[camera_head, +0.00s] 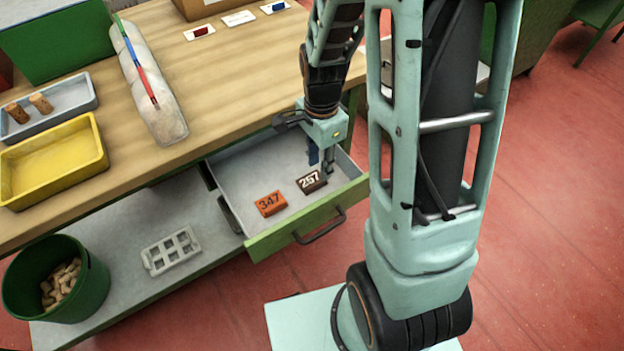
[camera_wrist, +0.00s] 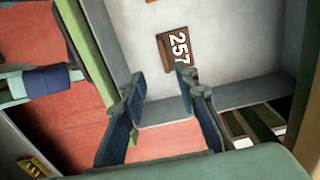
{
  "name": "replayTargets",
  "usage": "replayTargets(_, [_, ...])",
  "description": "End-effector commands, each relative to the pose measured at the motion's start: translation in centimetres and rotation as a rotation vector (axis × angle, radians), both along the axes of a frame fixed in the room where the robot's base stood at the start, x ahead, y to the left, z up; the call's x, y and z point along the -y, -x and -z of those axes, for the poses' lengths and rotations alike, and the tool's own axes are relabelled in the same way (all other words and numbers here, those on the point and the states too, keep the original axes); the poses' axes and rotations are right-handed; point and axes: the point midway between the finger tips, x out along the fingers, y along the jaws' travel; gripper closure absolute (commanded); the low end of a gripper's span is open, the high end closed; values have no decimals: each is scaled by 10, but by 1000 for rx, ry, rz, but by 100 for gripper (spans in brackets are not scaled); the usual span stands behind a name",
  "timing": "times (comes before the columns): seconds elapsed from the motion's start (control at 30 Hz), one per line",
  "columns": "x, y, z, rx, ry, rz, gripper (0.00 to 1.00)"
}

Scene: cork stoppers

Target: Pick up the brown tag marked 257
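The brown tag marked 257 (camera_head: 312,181) lies in the open drawer (camera_head: 232,172), near its front right. In the wrist view the tag (camera_wrist: 168,55) lies on the pale drawer floor, just beyond the fingertips. An orange tag marked 347 (camera_head: 270,204) lies to its left in the drawer. My gripper (camera_head: 322,163) points down into the drawer, behind the brown tag in the head view. In the wrist view my gripper (camera_wrist: 160,82) shows two blue-grey fingers well apart with nothing between them. The gripper is apart from the tag.
The drawer's green front (camera_head: 305,219) with its dark handle stands out from the wooden bench (camera_head: 215,70). The drawer's walls are close around the gripper. A yellow tray (camera_head: 55,163) and a grey tray (camera_head: 75,93) with corks stand on the bench; a green bin (camera_head: 90,290) stands at lower left.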

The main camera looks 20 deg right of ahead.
Motion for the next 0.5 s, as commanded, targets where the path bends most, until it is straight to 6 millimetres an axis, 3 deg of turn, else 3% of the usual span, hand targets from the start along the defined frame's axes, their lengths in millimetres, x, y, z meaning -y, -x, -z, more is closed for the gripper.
replayTargets(0.1, [0,1,20,-4,0,1,72])
replayTargets(0.33, [-1,-1,36,-3,0,1,72])
replayTargets(0.5, [-5,-6,60,-3,0,-1,72])
